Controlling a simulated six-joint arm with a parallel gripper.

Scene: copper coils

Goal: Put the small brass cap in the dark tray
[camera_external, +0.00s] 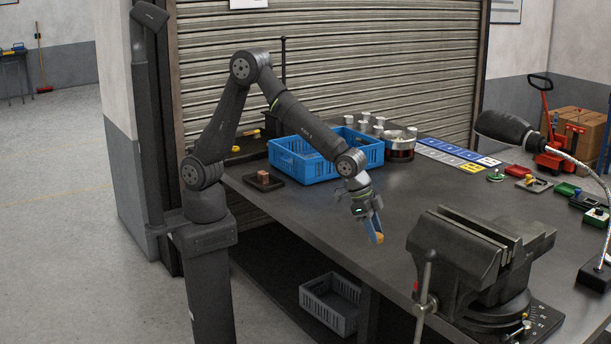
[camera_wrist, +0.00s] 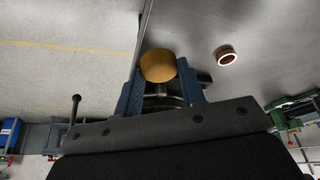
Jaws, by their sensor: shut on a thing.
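The small brass cap (camera_external: 379,238) is held between the blue fingertips of my gripper (camera_external: 374,230), above the front part of the dark bench. In the wrist view, the cap (camera_wrist: 158,66) shows as a round golden face between the two blue fingers of my gripper (camera_wrist: 159,82). A small dark tray (camera_external: 251,183) lies on the bench at the left, in front of the blue crate, with a reddish-brown block on it. My gripper is well to the right of this tray. The tray cannot be made out in the wrist view.
A blue crate (camera_external: 287,162) stands behind the tray. A large vise (camera_external: 460,262) stands close to the right of my gripper. A copper-edged ring (camera_wrist: 226,56) lies on the surface in the wrist view.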

